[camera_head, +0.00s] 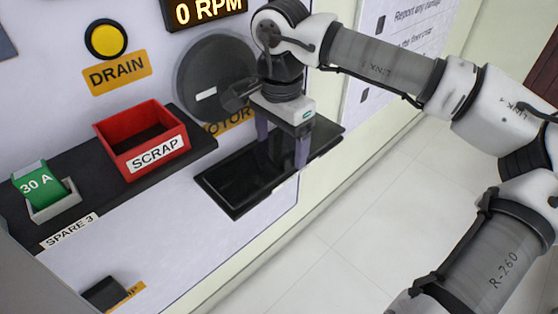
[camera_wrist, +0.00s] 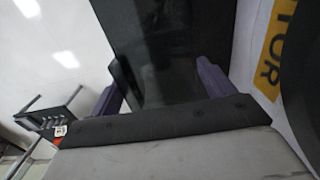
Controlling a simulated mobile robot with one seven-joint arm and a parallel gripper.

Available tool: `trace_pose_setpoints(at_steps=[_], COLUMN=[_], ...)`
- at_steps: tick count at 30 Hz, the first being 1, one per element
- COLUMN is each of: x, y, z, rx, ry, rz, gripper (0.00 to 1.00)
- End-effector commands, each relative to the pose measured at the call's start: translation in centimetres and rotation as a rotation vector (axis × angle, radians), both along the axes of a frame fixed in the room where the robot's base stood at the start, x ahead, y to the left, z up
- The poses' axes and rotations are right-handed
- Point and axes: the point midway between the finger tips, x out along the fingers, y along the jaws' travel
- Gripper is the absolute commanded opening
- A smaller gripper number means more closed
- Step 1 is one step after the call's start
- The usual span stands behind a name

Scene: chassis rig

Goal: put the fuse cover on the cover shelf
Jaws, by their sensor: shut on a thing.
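My gripper (camera_head: 283,152) points down at the panel's right part, its two purple fingers apart and shut on a dark thing, which I take to be the fuse cover (camera_head: 281,147). In the wrist view the dark, glossy cover (camera_wrist: 168,75) fills the space between the fingers (camera_wrist: 160,90). A black, shallow, rimmed tray, which seems to be the cover shelf (camera_head: 222,200), juts from the panel below the gripper. The cover is over or in its right part; dark on dark, I cannot tell whether they touch.
A red SCRAP bin (camera_head: 113,138) and a green 30 A fuse (camera_head: 40,184) in a grey holder stand on a black ledge (camera_head: 88,160) to the left. A round grey motor disc (camera_head: 203,70) is behind the gripper. The floor (camera_head: 345,235) at right is clear.

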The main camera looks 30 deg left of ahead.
Motion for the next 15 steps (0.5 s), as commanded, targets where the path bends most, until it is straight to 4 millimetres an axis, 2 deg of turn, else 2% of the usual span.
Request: trace_pose_setpoints(at_steps=[5,12,15], x=[-0.1,-0.1,0.1], y=[0.0,-0.1,0.4], z=[-1.1,-4.9,-5.4], rx=[0.002,0.000,0.003], ry=[0.000,0.001,-0.001], rz=[0.001,0.002,0.003], gripper=[0.51,0.51,0.51])
